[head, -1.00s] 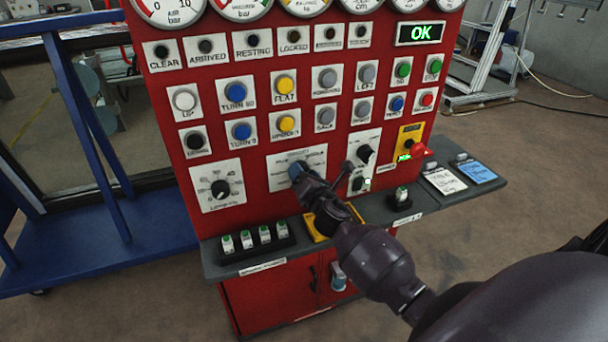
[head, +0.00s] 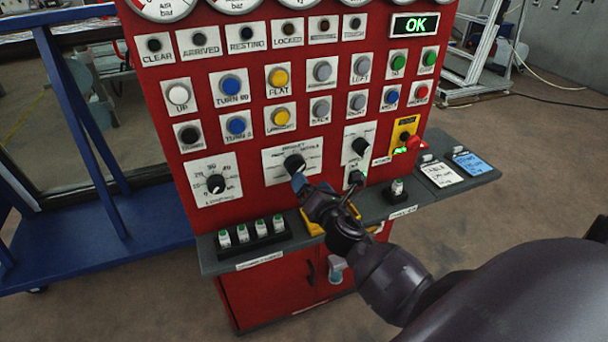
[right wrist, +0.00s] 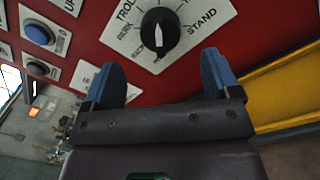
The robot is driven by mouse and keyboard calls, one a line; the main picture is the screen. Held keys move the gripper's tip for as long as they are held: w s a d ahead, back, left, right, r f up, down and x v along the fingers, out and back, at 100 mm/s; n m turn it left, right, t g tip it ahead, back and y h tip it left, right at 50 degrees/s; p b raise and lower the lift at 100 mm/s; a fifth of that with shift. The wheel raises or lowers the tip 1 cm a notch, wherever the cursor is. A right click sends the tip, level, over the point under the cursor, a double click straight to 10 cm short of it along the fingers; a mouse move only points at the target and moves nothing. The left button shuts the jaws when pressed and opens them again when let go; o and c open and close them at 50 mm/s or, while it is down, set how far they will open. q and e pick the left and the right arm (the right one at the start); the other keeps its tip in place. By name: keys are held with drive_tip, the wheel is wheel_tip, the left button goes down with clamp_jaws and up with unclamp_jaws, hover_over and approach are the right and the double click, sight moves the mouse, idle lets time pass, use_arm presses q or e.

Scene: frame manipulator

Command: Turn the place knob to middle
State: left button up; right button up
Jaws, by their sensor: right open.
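The place knob (head: 294,163) is a black dial on a white card in the lower middle of the red panel. In the right wrist view the black knob (right wrist: 160,30) has a white pointer line towards the gripper; words like "TROL…" and "STAND" show around it. My right gripper (head: 299,184) is just below and in front of the knob. In the right wrist view its blue fingers (right wrist: 170,75) are spread wide with nothing between them, and the knob lies beyond their tips. My left gripper is not in view.
A length knob (head: 215,184) sits to the left and another black knob (head: 361,147) to the right. A red emergency button (head: 413,142) is farther right. A grey shelf (head: 212,262) with small switches and a yellow tray (head: 313,224) juts out below.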

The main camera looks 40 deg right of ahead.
drive_tip(key=shift+s+a, duration=0.2)
drive_tip(key=shift+s, duration=0.7)
drive_tip(key=shift+s+a, duration=0.15)
drive_tip(key=shift+s, duration=0.7)
drive_tip(key=s+a+f+m+g+y, duration=0.1)
drive_tip(key=s+a+f+m+g, duration=0.2)
drive_tip(key=s+f+m, duration=0.5)
drive_tip(key=s+a+f+m+g+y, duration=0.2)
drive_tip(key=s+a+f+m, duration=0.3)
drive_tip(key=m, duration=1.2)
drive_tip(key=s+f+g, duration=0.1)
drive_tip(key=s+f, duration=0.3)
drive_tip(key=s, duration=0.1)
drive_tip(key=shift+s+a, duration=0.25)
drive_tip(key=shift+a, duration=0.1)
